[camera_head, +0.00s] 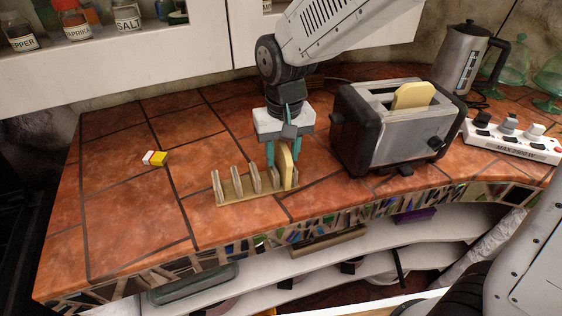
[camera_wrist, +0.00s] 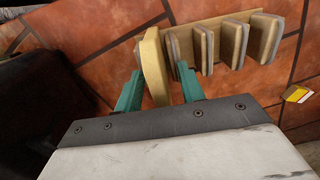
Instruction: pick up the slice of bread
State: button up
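A pale yellow slice of bread (camera_head: 286,167) stands upright in the right end of a wooden toast rack (camera_head: 238,190) on the tiled counter. In the wrist view the slice (camera_wrist: 154,65) stands at the left end of the rack (camera_wrist: 230,22). My gripper (camera_head: 283,152) points down over the slice. Its teal fingers (camera_wrist: 159,80) are apart, one on each side of the slice. The right finger in the wrist view is close to a rack divider, with a gap to the bread. A second slice (camera_head: 413,96) sticks up from the toaster (camera_head: 390,135).
The toaster stands close to the right of my gripper. A kettle (camera_head: 462,62) and a power strip (camera_head: 512,138) are farther right. A small yellow and white block (camera_head: 155,158) lies at left. A cabinet with spice jars (camera_head: 75,20) hangs above. The left counter is mostly clear.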

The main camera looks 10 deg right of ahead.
jog(key=c, duration=0.7)
jog(key=shift+c, duration=0.2)
jog(key=shift+r, duration=0.15)
